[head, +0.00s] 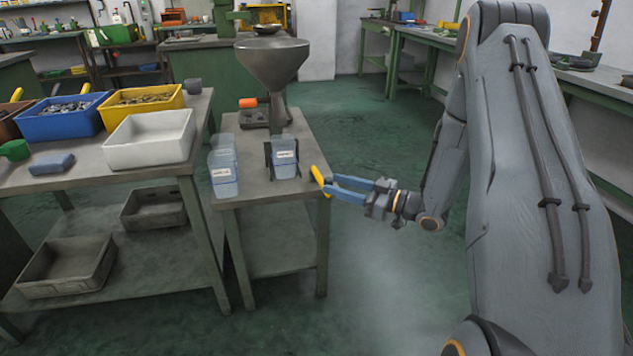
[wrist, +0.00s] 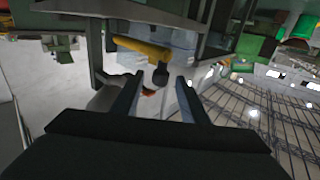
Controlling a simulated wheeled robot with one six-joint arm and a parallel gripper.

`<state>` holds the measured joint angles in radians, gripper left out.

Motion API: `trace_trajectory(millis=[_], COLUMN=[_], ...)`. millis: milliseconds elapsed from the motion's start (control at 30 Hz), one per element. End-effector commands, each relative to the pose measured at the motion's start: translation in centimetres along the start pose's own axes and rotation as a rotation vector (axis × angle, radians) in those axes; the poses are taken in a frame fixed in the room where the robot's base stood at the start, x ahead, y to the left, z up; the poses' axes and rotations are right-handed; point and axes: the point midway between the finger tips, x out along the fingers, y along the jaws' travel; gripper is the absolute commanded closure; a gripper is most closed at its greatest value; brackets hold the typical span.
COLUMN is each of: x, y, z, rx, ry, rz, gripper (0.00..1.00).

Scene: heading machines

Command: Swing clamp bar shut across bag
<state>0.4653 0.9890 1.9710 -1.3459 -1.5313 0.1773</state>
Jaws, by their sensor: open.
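A clear bag (head: 285,160) with bluish contents and a white label stands upright between dark side pieces (head: 268,156) on the small table. The clamp bar (head: 320,181) shows as a yellow bar at the table's right front corner, angled away from the bag, not across it. My gripper (head: 331,186) is open, coming from the right, with its fingertips at the bar; I cannot tell whether they touch. In the wrist view the yellow bar (wrist: 141,47) with a dark knob end lies ahead of my open gripper (wrist: 162,82). The bar's pivot is unclear.
More filled bags (head: 223,172) stand at the small table's left edge. A grey metal funnel (head: 272,62) rises behind the clamped bag. A workbench (head: 80,178) with blue, yellow and white bins is at left. The green floor right of the table is clear.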

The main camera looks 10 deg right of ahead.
Motion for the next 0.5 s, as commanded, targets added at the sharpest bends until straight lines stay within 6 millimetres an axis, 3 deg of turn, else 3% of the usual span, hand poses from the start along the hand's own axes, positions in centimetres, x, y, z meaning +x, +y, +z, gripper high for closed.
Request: trace_trajectory(millis=[300,500], x=[4.8,6.6], y=[-0.1,0.1], z=[0.0,0.0], rx=[0.000,-0.001], ry=[0.000,-0.001], rz=[-0.002,0.002], gripper=[0.60,0.60])
